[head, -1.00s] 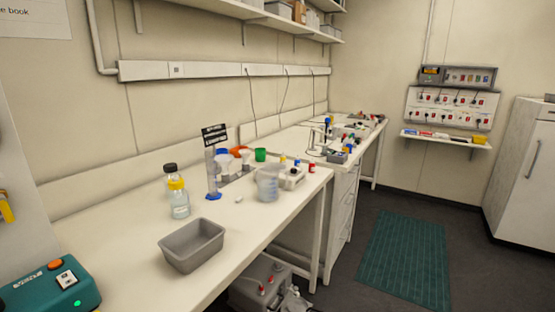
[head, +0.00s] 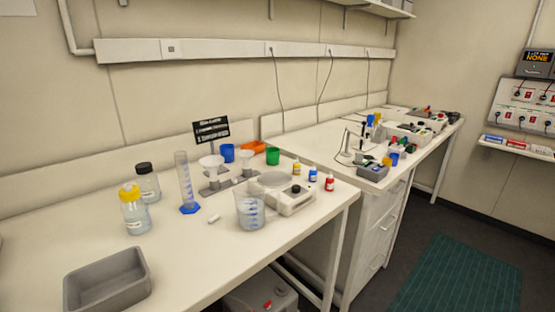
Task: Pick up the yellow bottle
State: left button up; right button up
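A small bottle with a yellow top (head: 297,169) stands upright on the near bench, behind a white device with a round plate (head: 290,198). Similar small blue (head: 313,174) and red (head: 330,182) bottles stand in a row to its right. A larger clear bottle with a yellow cap (head: 135,212) stands on the left part of the bench. A similar bottle with a black cap (head: 147,181) is just behind it. Neither gripper is in the head view.
A measuring cylinder (head: 187,184), a clear beaker (head: 250,210), and blue (head: 227,153) and green (head: 273,156) cups stand on the bench. A grey tray (head: 106,280) sits at the front left. Bare bench top (head: 190,260) lies right of the tray.

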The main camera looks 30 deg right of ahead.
aim_at(296, 165)
jog(key=l+u, duration=0.2)
jog(key=l, duration=0.25)
jog(key=l+u, duration=0.2)
jog(key=l, duration=0.25)
jog(key=l+u, duration=0.2)
jog(key=l, duration=0.25)
jog(key=l+u, duration=0.2)
jog(key=l, duration=0.25)
jog(key=k+l+u, duration=0.2)
jog(key=l, duration=0.25)
jog(key=l+u, duration=0.2)
jog(key=l, duration=0.2)
jog(key=k+l+u, duration=0.2)
jog(key=l, duration=0.2)
jog(key=k+l+u, duration=0.2)
jog(key=l, duration=0.2)
